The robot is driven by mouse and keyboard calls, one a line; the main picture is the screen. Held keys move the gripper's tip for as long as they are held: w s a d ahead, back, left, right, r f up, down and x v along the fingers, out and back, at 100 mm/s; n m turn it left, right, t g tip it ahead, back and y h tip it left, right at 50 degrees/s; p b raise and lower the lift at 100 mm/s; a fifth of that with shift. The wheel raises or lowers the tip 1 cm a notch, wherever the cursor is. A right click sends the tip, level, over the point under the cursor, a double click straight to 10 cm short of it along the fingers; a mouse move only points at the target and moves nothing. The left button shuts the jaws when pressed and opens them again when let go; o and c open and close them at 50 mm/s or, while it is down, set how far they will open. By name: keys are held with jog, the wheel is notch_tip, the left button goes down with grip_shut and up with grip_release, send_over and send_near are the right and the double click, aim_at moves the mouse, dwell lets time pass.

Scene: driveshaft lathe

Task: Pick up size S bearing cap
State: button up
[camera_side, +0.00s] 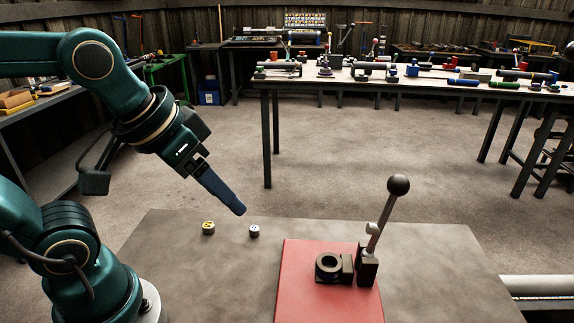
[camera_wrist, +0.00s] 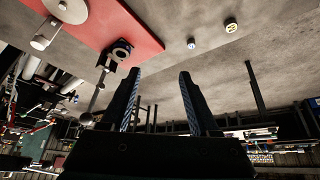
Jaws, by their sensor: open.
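Two small round caps lie on the grey table top. The smaller cap (camera_side: 254,231) has a white and blue top and also shows in the wrist view (camera_wrist: 191,43); its letter is too small to read with certainty. The larger cap (camera_side: 208,228) has a yellow top with a dark mark that looks like an M, and it also shows in the wrist view (camera_wrist: 231,27). My gripper (camera_side: 240,210) is above the table, tilted down to the right, close to the smaller cap but not touching it. In the wrist view my gripper (camera_wrist: 161,74) has its fingers apart with nothing between them.
A red mat (camera_side: 300,290) lies to the right of the caps. On it stand a black ring-shaped holder (camera_side: 329,266) and an upright lever with a black ball knob (camera_side: 398,185). The table around the caps is clear. A bench with many parts (camera_side: 400,82) stands far behind.

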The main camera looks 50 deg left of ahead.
jog(key=w+a+f+n+g, duration=0.1)
jog(key=w+a+g, duration=0.1)
jog(key=w, duration=0.4)
jog(key=n+g, duration=0.3)
jog(key=g, duration=0.1)
send_over(254, 228)
notch_tip(254, 228, down, 11)
jog(key=shift+w+f, duration=0.1)
jog(key=shift+f, duration=2.7)
grip_shut()
